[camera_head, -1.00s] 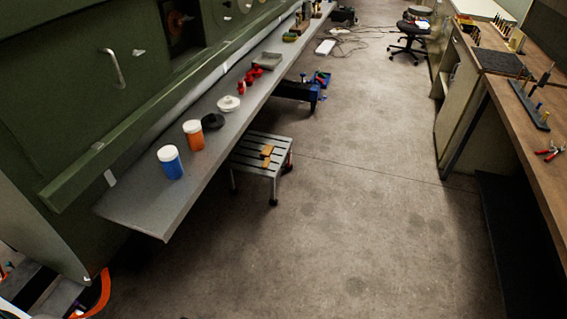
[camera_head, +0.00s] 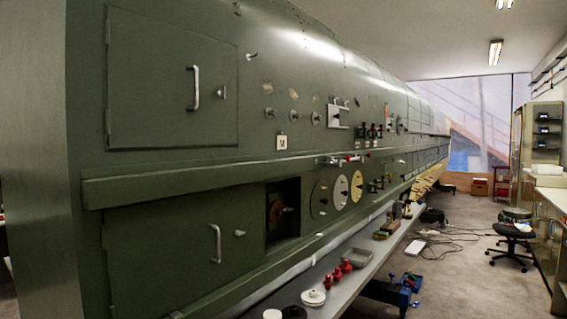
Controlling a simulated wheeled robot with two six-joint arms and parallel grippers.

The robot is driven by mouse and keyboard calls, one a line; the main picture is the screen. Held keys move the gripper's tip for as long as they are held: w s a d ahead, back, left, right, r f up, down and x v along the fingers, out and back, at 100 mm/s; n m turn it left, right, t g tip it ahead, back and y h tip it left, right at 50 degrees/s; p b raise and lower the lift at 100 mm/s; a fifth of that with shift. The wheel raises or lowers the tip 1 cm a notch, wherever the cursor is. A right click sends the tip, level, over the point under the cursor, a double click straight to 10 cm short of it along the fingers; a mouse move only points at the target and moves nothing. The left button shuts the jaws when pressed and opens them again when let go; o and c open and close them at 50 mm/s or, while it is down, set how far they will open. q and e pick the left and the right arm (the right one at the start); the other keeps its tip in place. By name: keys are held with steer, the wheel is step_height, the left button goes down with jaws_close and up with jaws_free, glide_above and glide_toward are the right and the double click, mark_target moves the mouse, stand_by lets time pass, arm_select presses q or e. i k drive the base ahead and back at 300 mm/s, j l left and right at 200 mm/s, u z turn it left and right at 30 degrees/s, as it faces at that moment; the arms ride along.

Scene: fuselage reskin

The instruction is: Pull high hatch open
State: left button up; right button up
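The high hatch (camera_head: 168,82) is a square green panel at the upper left of the fuselage side. It looks shut, flush with the green skin around it. Its upright silver handle (camera_head: 194,88) is near its right edge, with a small latch knob (camera_head: 221,92) beside it. A second hatch (camera_head: 160,258) lies below a projecting green rail and also looks shut. It has its own silver handle (camera_head: 216,243). Neither of my grippers is in view.
A long grey shelf (camera_head: 336,290) runs along the fuselage below, bearing red fittings (camera_head: 338,274), a white round part (camera_head: 313,298) and a tray. The projecting rail (camera_head: 180,183) separates the hatches. Open floor (camera_head: 455,270) lies right, with an office chair (camera_head: 511,236) farther back.

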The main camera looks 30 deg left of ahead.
mark_target(164, 80)
steer(key=u, duration=1.4)
